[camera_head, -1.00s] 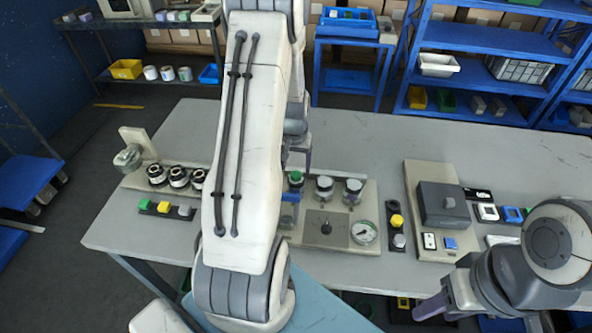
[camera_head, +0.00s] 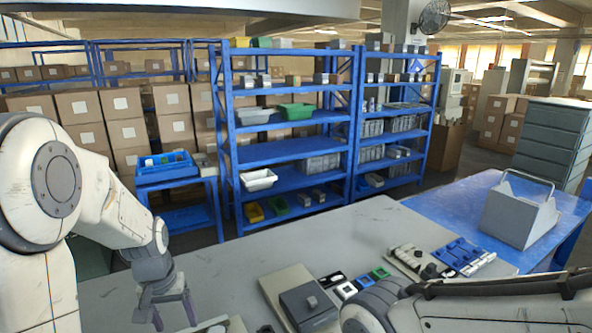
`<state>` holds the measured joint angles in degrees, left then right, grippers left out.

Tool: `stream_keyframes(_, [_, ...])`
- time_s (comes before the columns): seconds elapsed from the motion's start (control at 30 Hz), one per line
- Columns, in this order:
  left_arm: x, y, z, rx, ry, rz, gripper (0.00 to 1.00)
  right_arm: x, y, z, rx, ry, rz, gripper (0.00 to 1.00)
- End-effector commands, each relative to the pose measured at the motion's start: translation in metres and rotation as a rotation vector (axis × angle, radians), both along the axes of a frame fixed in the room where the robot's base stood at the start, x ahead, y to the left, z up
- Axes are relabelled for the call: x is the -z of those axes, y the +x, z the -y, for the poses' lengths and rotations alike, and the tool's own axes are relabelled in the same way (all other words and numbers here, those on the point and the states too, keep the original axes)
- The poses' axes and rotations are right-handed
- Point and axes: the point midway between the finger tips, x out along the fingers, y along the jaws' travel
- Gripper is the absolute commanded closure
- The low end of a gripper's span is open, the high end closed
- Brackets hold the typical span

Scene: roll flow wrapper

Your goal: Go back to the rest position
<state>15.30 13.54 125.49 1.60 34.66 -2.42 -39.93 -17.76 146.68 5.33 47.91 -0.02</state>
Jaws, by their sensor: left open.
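My left gripper (camera_head: 173,314) hangs at the lower left, pointing down over the near part of the grey workbench (camera_head: 225,268). Its two purple-grey fingers are apart, with nothing seen between them. My right arm crosses the lower right corner, and its gripper is not in view. A dark grey box on a beige base (camera_head: 308,308) lies on the bench to the right of my left gripper. The lower bench is cut off by the picture edge.
Small white, blue and green framed parts (camera_head: 347,290) lie beside the dark box. A panel of blue and white switches (camera_head: 458,256) lies farther right. A grey handled case (camera_head: 520,212) stands on a blue table (camera_head: 455,205). Blue shelves (camera_head: 290,150) stand behind the bench.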

Motion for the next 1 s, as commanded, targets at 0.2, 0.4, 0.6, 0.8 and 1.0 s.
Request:
stream_keyframes(0.2, [-0.035, -0.057, 0.138, 0.375, -0.024, -0.015, 0.26, 0.000, 0.000, 0.000, 0.000, 0.000, 0.000, 0.54])
stream_keyframes(0.4, [-0.050, -0.139, 0.206, 0.677, -0.041, -0.043, 0.26, 0.000, 0.000, 0.000, 0.000, 0.000, 0.000, 0.54])
stream_keyframes(0.6, [-0.053, -0.192, 0.225, 0.853, -0.047, -0.065, 0.26, 0.000, 0.000, 0.000, 0.000, 0.000, 0.000, 0.54])
stream_keyframes(0.8, [-0.053, -0.203, 0.227, 0.887, -0.048, -0.069, 0.26, 0.000, 0.000, 0.000, 0.000, 0.000, 0.000, 0.54])
stream_keyframes(1.0, [-0.053, -0.203, 0.227, 0.887, -0.048, -0.069, 0.26, 0.000, 0.000, 0.000, 0.000, 0.000, 0.000, 0.54])
